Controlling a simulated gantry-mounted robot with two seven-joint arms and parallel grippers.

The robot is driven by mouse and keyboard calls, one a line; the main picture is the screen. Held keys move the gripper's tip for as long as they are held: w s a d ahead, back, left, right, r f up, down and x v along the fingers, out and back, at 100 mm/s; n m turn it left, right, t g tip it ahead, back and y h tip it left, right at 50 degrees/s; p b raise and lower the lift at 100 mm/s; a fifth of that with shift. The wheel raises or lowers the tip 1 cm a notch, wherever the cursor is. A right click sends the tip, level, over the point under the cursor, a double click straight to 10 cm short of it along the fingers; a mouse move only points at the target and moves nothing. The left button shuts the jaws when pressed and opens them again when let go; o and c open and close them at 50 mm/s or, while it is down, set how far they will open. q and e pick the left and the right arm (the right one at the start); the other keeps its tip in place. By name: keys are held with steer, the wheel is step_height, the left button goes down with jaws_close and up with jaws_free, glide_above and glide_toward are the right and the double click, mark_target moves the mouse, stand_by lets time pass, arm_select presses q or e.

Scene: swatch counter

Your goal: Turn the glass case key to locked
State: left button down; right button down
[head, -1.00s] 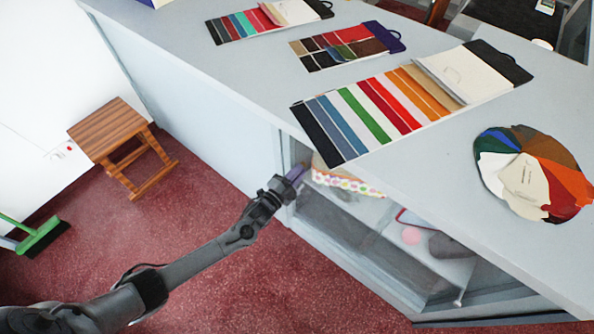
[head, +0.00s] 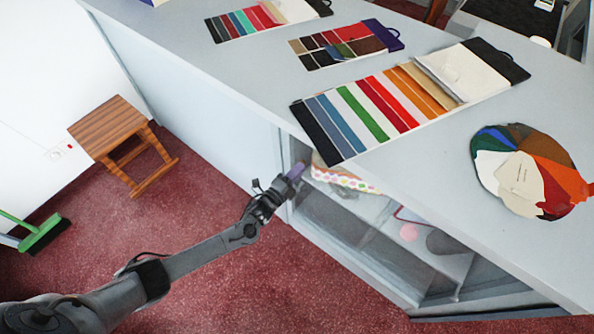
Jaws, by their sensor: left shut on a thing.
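The glass case (head: 345,228) is built into the front of the grey counter, below its top edge. My left gripper (head: 293,176) is at the left end of the glass front, beside the frame. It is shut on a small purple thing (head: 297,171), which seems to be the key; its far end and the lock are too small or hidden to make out. The key's turn angle cannot be told. My right gripper is not in view.
The counter top (head: 270,95) above carries several swatch cards (head: 375,115) and a fan of coloured swatches (head: 525,172). A wooden stool (head: 108,124) and a green broom (head: 42,235) stand on the red carpet at left. The carpet before the case is clear.

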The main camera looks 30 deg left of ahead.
arm_select(q)
steer(key=c, duration=1.3)
jaws_free()
steer(key=shift+s, duration=0.1)
steer(key=s+p, duration=0.1)
steer(key=s, duration=0.2)
steer(key=s+a, duration=0.1)
steer(key=s, duration=0.3)
steer(key=s+a+p, duration=0.1)
steer(key=s, duration=0.2)
steer(key=shift+s+p, duration=0.25)
steer(key=shift+p, duration=0.1)
